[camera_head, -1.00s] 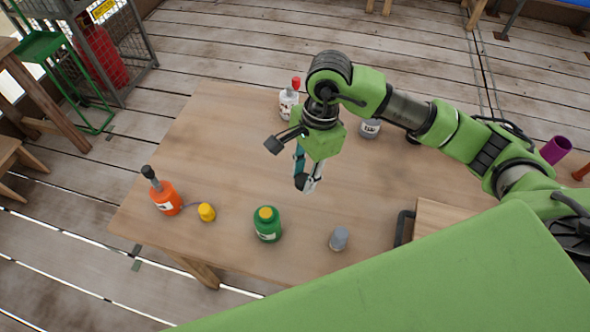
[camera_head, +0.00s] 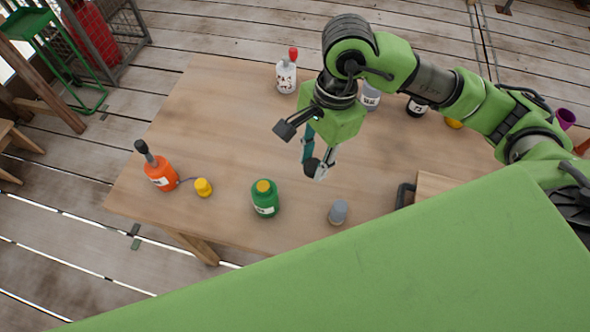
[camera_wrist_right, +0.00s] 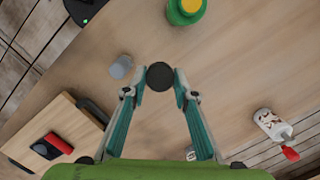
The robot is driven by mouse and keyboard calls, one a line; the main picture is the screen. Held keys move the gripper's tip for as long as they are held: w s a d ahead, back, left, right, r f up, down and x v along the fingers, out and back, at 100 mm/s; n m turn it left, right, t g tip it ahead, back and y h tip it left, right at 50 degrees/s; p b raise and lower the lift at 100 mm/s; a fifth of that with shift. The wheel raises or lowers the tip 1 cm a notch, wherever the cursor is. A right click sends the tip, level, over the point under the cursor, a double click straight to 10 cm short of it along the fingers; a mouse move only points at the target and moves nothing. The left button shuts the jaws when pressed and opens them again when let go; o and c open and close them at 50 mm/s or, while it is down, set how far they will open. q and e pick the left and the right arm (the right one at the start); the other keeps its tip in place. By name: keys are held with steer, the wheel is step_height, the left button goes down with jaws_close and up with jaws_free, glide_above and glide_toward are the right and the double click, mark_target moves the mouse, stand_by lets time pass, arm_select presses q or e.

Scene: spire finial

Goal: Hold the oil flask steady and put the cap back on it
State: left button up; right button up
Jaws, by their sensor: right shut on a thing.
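My right gripper (camera_head: 317,168) hangs above the middle of the table, its fingers pointing down. In the right wrist view its fingertips (camera_wrist_right: 160,80) are shut on a round black cap (camera_wrist_right: 160,76); the cap also shows dark in the head view (camera_head: 311,165). I cannot tell which bottle is the oil flask. A green bottle with a yellow top (camera_head: 265,199) stands upright nearer the front edge, apart from the gripper. An orange bottle with a dark spout (camera_head: 160,172) stands at the left. My left gripper is not in view.
A small yellow piece (camera_head: 203,187) lies by the orange bottle. A grey piece (camera_head: 338,212) is near the front edge. A wooden box (camera_head: 437,185) is at right.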

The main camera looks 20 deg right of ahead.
steer(key=n, duration=0.2)
steer(key=r+n, duration=0.1)
steer(key=shift+w+d, duration=0.1)
steer(key=shift+d, duration=0.2)
steer(key=n, duration=0.3)
steer(key=d+r+n, duration=0.1)
steer(key=n, duration=0.1)
steer(key=shift+r+g+h, duration=0.1)
steer(key=shift+g+h, duration=0.3)
steer(key=n, duration=0.2)
steer(key=d+r+n, duration=0.1)
steer(key=n, duration=0.1)
steer(key=r+n, duration=0.1)
steer(key=n, duration=0.2)
steer(key=shift+d+g+h, duration=0.15)
steer(key=shift+g+h, duration=0.15)
steer(key=shift+h, duration=0.1)
